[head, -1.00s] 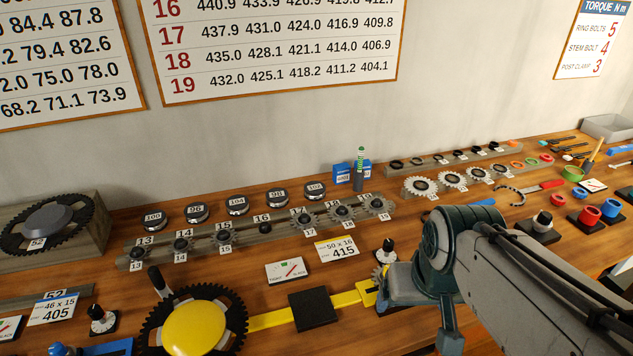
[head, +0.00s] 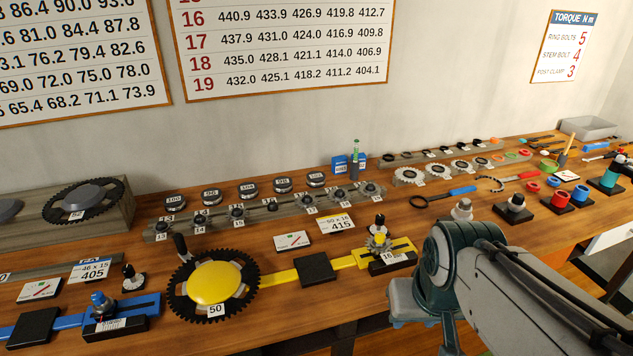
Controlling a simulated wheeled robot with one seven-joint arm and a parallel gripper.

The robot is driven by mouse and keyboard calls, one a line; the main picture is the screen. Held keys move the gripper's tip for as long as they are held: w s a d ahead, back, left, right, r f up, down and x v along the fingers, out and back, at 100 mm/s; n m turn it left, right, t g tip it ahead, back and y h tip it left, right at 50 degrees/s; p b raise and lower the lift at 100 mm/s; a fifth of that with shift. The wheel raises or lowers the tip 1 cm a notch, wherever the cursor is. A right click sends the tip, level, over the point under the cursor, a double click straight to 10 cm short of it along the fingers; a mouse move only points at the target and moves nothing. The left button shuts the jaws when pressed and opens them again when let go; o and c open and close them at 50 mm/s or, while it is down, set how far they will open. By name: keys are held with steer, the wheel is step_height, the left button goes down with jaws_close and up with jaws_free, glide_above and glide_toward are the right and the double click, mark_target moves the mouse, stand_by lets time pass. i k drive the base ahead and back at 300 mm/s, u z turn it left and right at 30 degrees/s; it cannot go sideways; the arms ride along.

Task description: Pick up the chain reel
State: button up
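Several dark round reels with number labels, which look like the chain reels, stand in a row at the back of the bench, left of centre. They include the 100 reel (head: 175,202), the 96 reel (head: 211,196), the 104 reel (head: 248,190), the 98 reel (head: 283,185) and the 102 reel (head: 316,179). They sit apart from each other. My arm reaches in from the lower right, well to the right of and in front of the reels. My gripper's fingers do not show, so I cannot see what they hold.
A rail of small sprockets (head: 240,222) runs in front of the reels. Nearer are a large yellow-centred chainring (head: 212,282), a yellow bar (head: 283,276), a black block (head: 316,268) and a blue fixture (head: 122,313). Blue boxes (head: 340,166) stand right of the reels.

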mark_target(315, 179)
steer(key=u, duration=0.85)
steer(key=i, duration=0.6)
steer(key=z, duration=0.6)
